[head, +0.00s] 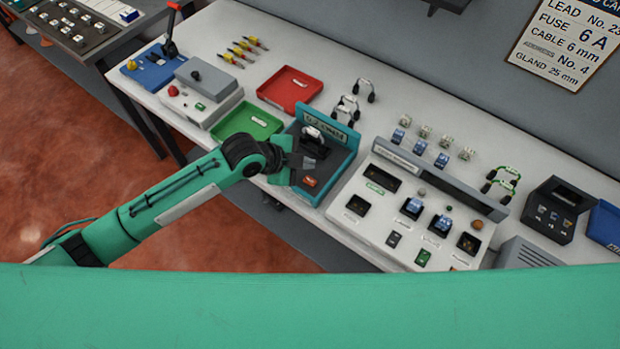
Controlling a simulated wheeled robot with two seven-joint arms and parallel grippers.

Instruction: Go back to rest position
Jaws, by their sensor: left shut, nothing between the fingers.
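My left arm (165,207) comes in from the lower left and reaches over the near edge of the workbench. My left gripper (314,161) is shut and empty, at the teal open-topped box (348,160). A dark part with a light handle (312,132) lies in that box behind the gripper, and a small orange-red piece (310,181) lies at its front. Whether the gripper touches the box cannot be told. My right gripper is not in view.
A green tray (262,118), a red tray (290,90) and a grey box (205,85) stand left of the teal box. A white panel (385,230) with several sockets stands to the right. Small blocks, cable loops and a black holder (553,210) lie farther back and right.

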